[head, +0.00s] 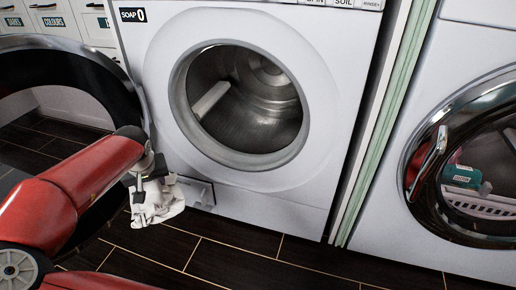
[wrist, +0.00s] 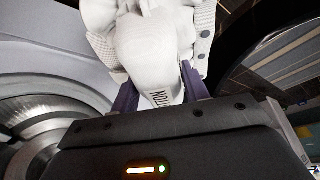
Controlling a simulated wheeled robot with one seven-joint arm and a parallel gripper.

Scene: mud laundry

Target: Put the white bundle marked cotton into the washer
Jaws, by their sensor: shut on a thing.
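The white cloth bundle (head: 157,205) hangs from my gripper (head: 150,180) in the head view, low in front of the washer and left of its opening. In the wrist view the bundle (wrist: 150,45) is pinched between the two fingers (wrist: 160,88), with dark letters partly showing on it. The washer (head: 318,110) is white, and its round opening (head: 250,100) faces me with an empty-looking metal drum. Its dark-rimmed round door (head: 128,95) stands swung open to the left, partly behind my red arm. My gripper is outside the drum.
A second machine (head: 400,235) stands at the right with its round glass door (head: 465,165) shut and items inside. Labelled drawers (head: 65,18) are at the back left. The dark plank floor (head: 250,255) in front is clear.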

